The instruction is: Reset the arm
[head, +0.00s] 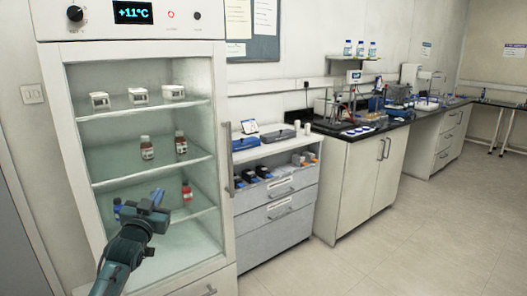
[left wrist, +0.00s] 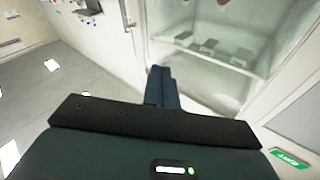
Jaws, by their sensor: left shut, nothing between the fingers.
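My left arm comes in from the lower left in the head view. Its gripper (head: 155,198) is raised in front of the lower part of a glass-fronted fridge (head: 218,100). In the left wrist view the two dark fingers (left wrist: 163,86) are together with nothing between them. They point toward the fridge front. My right gripper is not in view.
The fridge shelves hold white boxes (head: 139,96), brown bottles (head: 147,148) and a red bottle (head: 187,191). A grey drawer cabinet (head: 280,205) and a lab bench (head: 350,190) stand to the right. The floor (head: 410,240) at the lower right is clear.

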